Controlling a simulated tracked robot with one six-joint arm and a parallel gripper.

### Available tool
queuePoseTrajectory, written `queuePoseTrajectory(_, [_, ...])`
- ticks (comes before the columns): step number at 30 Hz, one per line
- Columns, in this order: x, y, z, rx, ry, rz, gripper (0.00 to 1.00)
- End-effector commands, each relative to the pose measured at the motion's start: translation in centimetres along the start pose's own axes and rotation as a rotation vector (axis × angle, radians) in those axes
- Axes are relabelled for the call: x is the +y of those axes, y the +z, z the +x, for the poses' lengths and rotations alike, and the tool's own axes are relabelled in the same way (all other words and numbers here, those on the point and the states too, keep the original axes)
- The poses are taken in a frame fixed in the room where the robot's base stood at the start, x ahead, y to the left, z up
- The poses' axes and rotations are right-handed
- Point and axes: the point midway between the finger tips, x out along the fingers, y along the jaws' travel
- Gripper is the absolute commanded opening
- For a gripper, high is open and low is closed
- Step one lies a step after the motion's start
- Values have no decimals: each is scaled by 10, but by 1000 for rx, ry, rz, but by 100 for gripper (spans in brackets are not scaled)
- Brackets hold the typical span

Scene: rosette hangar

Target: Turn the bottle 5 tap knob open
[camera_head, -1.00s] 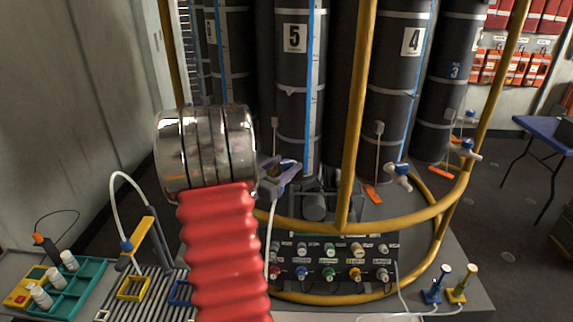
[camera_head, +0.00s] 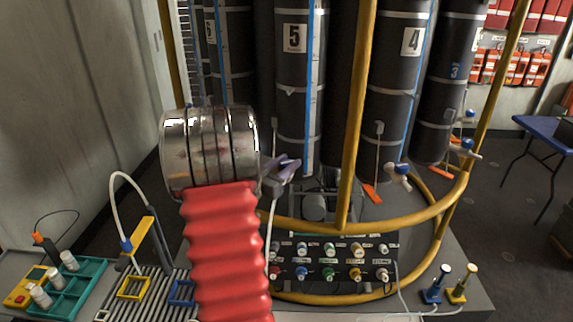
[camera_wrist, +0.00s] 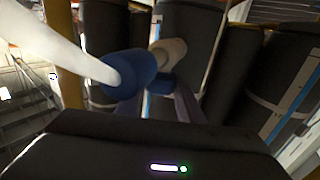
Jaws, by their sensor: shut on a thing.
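Bottle 5 (camera_head: 293,100) is a tall black cylinder with a white label and a blue strip, at the top middle of the head view. My gripper (camera_head: 285,172), with purple fingers, is in front of its lower part, partly behind my arm. In the wrist view, the tap has a white spout (camera_wrist: 60,50), a blue body (camera_wrist: 128,76) and a beige end piece (camera_wrist: 168,52). A blue knob (camera_wrist: 160,83) sits below the body, between the fingers of my gripper (camera_wrist: 158,102), which are shut on it. The fingertip contact is partly hidden. The tap is hidden in the head view.
A yellow rail (camera_head: 330,228) curves around the bottles, with a yellow upright (camera_head: 357,110) right of my gripper. A connector panel (camera_head: 330,262) is below, and a teal rack (camera_head: 75,285) at lower left.

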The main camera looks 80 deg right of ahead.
Motion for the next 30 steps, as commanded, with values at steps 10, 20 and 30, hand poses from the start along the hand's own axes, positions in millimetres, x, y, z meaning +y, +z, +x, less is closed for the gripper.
queuePoseTrajectory(10, [1, 0, 0, 0, -12, 0, 11])
queuePoseTrajectory(20, [2, 0, 0, -1, -99, -1, 11])
queuePoseTrajectory(30, [3, 0, 1, -1, -261, -1, 11])
